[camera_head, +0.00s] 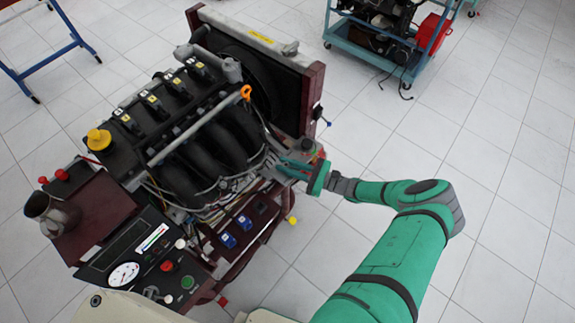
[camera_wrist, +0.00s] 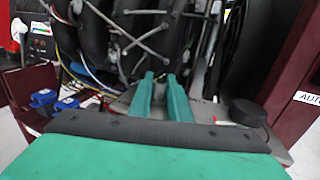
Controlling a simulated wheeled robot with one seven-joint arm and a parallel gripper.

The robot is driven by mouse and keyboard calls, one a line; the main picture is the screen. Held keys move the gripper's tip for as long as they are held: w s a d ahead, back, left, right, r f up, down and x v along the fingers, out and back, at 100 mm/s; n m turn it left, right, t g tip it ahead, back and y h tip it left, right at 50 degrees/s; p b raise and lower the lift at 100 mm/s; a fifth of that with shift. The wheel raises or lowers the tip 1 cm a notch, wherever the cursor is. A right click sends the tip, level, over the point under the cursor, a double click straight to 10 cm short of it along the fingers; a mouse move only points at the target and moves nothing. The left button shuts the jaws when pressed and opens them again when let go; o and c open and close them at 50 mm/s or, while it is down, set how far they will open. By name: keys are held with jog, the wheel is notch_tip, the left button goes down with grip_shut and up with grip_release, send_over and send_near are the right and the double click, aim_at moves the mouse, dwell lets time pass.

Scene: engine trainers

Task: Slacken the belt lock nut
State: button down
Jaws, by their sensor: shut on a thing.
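The engine trainer (camera_head: 200,130) fills the left half of the head view, with black intake pipes, a yellow cap and a radiator. My gripper (camera_head: 285,167) reaches in from the right at the lower right side of the engine, below the radiator's near corner. In the wrist view my gripper (camera_wrist: 161,82) points at the engine front, its two green fingers close together. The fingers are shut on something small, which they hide. I take it to be the belt lock nut, but its shape cannot be made out.
A black round cap (camera_wrist: 247,112) stands just right of my fingers in the wrist view. Wires and hoses run close on the left, near the blue connectors (camera_wrist: 43,98). The control panel (camera_head: 140,260) is at lower left. A blue trolley (camera_head: 375,45) stands farther back. Tiled floor at right is clear.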

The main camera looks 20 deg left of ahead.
jog(key=shift+w+n+g, duration=0.15)
jog(key=shift+n+g, duration=0.55)
jog(key=shift+g, duration=0.7)
jog(key=shift+s+n, duration=0.2)
jog(key=shift+n, duration=0.1)
jog(key=c, duration=1.6)
grip_release()
jog(key=shift+c, duration=0.2)
jog(key=shift+w+d, duration=0.1)
jog(key=shift+d, duration=0.05)
